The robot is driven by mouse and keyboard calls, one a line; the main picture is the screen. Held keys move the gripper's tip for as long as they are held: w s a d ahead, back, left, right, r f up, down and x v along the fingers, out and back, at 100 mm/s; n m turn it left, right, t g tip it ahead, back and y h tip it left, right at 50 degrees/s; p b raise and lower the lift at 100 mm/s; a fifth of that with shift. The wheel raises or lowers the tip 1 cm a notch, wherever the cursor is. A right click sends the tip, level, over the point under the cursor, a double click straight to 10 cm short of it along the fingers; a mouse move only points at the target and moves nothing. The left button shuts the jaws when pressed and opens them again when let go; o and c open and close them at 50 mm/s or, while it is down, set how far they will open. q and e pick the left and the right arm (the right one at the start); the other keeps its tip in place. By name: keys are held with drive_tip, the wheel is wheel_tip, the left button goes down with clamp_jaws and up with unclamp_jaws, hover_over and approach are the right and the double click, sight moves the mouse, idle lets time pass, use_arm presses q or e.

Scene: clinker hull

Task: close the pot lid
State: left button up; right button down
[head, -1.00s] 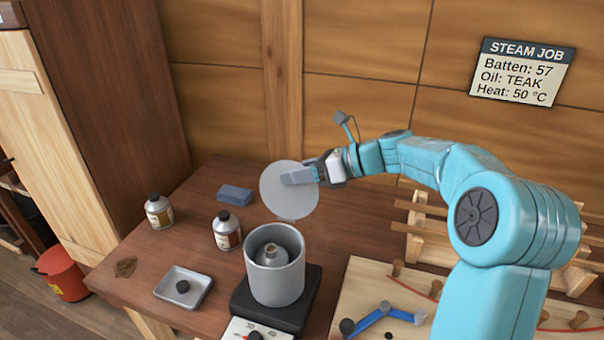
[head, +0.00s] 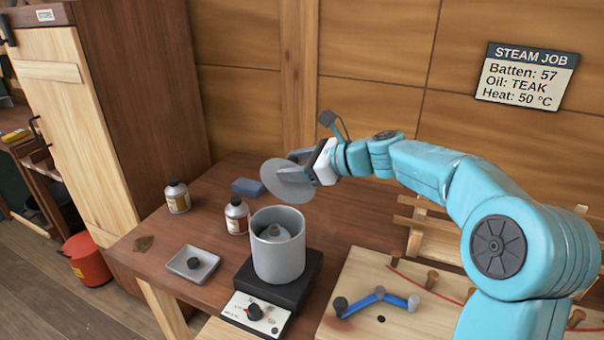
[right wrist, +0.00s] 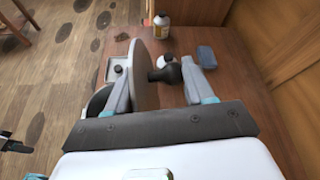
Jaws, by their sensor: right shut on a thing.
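The pot lid (head: 284,184) is a grey disc held in the air above and behind the pot, tilted and apart from the rim. My right gripper (head: 303,160) is shut on the lid. In the right wrist view the lid (right wrist: 143,76) stands edge-on between the fingers, with its dark knob (right wrist: 168,75) towards the right finger. The exact grip contact is partly hidden.
The hot plate (head: 253,312) has a dial at its front. Two bottles (head: 177,197) (head: 237,216), a blue block (head: 248,187) and a small tray (head: 193,265) lie left of the pot. A wooden board (head: 355,285) with pegs is at right. A sign (head: 526,76) hangs on the wall.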

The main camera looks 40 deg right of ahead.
drive_tip(key=s+a+f+n+t+h+b, duration=0.3)
drive_tip(key=a+f+n+b, duration=0.4)
drive_tip(key=b, duration=1.7)
drive_tip(key=shift+s+a+f+n+t, duration=0.2)
drive_tip(key=shift+s+a+n+t, duration=0.7)
drive_tip(key=shift+n, duration=0.8)
drive_tip(key=c, duration=0.5)
unclamp_jaws()
drive_tip(key=shift+a+f, duration=0.1)
drive_tip(key=shift+f, duration=0.1)
